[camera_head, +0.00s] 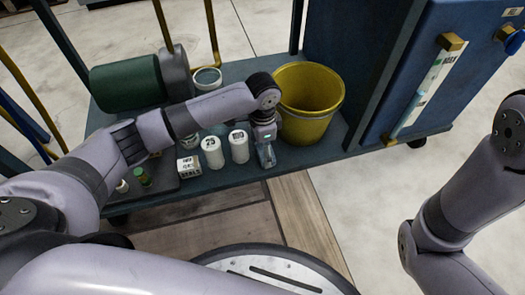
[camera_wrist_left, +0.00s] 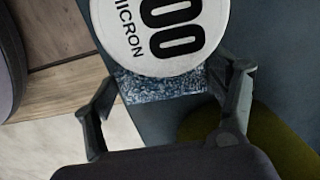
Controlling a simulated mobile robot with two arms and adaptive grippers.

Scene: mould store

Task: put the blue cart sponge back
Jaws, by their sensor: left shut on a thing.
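The blue speckled sponge (camera_wrist_left: 165,84) shows between the fingers of my left gripper (camera_wrist_left: 165,104) in the left wrist view. A white round lid marked "00 MICRON" (camera_wrist_left: 150,18) covers part of it there. In the head view my left gripper (camera_head: 266,146) points down at the cart's front edge, between a white canister and the yellow bucket. The sponge (camera_head: 267,158) is a small bluish patch at its fingertips. Whether it touches the cart's deck (camera_head: 303,156) is hard to tell. My right arm shows at the right, but its gripper is out of view.
The yellow bucket (camera_head: 308,101) stands close right of my left gripper. Several white canisters (camera_head: 239,147) and a small white box (camera_head: 188,166) stand left of it. A green cylinder (camera_head: 125,82) lies behind. A blue cabinet (camera_head: 385,60) rises at the right.

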